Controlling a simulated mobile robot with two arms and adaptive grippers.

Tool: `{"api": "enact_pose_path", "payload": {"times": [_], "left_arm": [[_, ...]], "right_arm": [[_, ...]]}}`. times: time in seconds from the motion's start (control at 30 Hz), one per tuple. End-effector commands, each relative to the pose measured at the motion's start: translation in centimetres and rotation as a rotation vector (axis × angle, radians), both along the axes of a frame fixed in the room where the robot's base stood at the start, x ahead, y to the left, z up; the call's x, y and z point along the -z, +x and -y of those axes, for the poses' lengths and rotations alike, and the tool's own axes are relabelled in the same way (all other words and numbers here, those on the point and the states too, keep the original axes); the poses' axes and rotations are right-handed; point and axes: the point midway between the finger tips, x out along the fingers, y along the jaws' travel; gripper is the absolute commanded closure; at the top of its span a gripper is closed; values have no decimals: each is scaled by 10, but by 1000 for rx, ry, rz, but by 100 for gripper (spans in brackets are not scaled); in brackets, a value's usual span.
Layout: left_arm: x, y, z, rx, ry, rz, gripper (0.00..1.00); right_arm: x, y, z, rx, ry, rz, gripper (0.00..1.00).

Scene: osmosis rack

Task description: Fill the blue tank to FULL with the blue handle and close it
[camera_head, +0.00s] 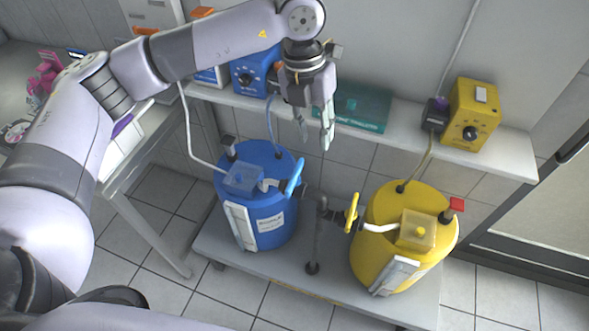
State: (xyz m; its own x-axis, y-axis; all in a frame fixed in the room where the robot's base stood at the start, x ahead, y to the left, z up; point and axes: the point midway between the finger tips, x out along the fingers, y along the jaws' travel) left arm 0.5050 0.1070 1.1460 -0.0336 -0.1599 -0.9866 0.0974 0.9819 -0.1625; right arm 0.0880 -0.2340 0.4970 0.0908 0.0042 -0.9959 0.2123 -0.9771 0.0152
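The blue tank (262,205) stands upright on a low grey platform, with a pale level strip (240,227) on its front. The level inside cannot be read. The blue handle (294,177) sits on the tank's right side, tilted up to the right, on a pipe fitting. My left gripper (315,138) hangs above and slightly right of the handle, fingers pointing down. Its fingers are apart and empty, and it does not appear to touch the handle. My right gripper is not in view.
A yellow tank (408,260) with a yellow handle (352,212) stands to the right, beyond a vertical pipe (317,245). Behind, a shelf (400,145) holds a blue box (247,78), a teal case (362,107) and a yellow box (475,113). Hoses run to the tank tops.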

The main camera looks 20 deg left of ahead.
Motion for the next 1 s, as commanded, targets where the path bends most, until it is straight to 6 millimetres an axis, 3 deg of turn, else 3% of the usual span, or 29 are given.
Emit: {"api": "enact_pose_path", "payload": {"times": [0.03,0.1,0.27,1.0], "left_arm": [[-7,7,-19,-32,70,16,69],[-11,12,-35,-61,131,24,69],[-6,13,-45,-78,169,25,69],[139,12,-43,-74,163,22,69]], "right_arm": [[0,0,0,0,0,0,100],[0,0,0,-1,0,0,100],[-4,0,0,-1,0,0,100],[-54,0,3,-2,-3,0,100]]}}
